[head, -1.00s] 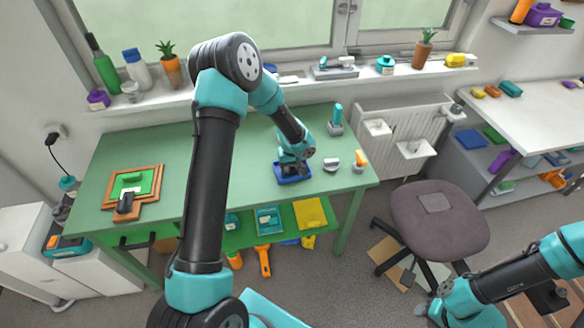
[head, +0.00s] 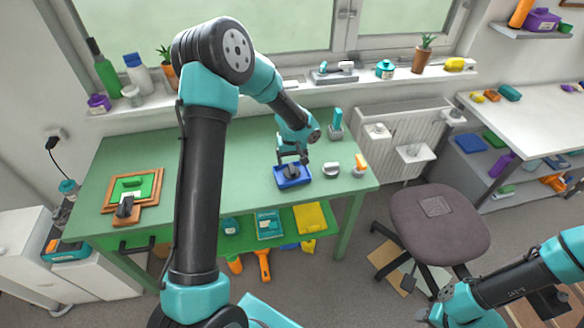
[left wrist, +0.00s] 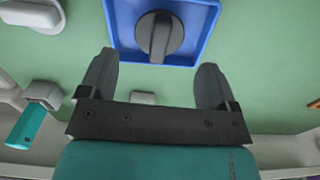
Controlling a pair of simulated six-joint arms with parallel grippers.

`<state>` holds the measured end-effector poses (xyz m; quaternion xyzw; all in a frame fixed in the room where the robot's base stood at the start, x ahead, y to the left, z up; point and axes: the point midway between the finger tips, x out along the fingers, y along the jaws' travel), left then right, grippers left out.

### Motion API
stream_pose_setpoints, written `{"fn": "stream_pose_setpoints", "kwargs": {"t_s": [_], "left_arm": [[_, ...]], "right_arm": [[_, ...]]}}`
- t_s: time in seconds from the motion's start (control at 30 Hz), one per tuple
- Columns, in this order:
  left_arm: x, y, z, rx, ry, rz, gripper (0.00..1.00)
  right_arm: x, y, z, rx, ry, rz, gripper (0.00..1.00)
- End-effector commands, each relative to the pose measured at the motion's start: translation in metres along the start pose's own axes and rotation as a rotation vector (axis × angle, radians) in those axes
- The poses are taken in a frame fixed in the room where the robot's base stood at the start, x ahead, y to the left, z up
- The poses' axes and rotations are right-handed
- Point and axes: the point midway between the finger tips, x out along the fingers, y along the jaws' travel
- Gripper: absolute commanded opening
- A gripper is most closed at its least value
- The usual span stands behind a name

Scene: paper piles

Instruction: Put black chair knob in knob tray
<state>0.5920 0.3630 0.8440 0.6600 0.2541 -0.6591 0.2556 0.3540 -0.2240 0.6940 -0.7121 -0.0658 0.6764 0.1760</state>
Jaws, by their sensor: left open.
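The black chair knob (left wrist: 160,35) lies in the blue knob tray (left wrist: 203,18) in the left wrist view. In the head view the blue tray (head: 292,184) sits on the green table near its right front part, with the dark knob (head: 291,170) inside it. My left gripper (head: 290,157) is just above the back of the tray, open and empty. In the left wrist view its two fingers (left wrist: 155,80) are spread apart, clear of the knob. My right arm shows at the lower right of the head view; its gripper (head: 430,315) is partly visible and its jaws are unclear.
A white-and-grey object (head: 331,169), an orange-topped one (head: 360,165) and a teal-handled one (head: 336,122) stand right of the tray. A wooden frame with a green panel (head: 131,189) lies at the table's left. The chair (head: 440,225) stands right of the table.

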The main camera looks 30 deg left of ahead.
Motion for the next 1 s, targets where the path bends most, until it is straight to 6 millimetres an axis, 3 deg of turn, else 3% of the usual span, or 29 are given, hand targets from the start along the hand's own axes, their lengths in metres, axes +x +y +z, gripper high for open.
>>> {"fn": "stream_pose_setpoints", "kwargs": {"t_s": [0.3, 0.5, 1.0], "left_arm": [[-0.063, 0.0, -0.001, -0.001, 0.003, 0.003, 0.83], [-0.092, 0.0, 0.0, -0.001, 0.001, 0.002, 0.83], [-0.102, 0.0, 0.0, 0.0, -0.001, 0.0, 0.83]], "right_arm": [[0.0, 0.0, 0.0, 0.0, 0.0, 0.0, 0.43], [0.0, 0.0, 0.0, 0.0, 0.0, 0.0, 0.43], [0.0, 0.0, 0.0, 0.0, 0.0, 0.0, 0.43]]}}
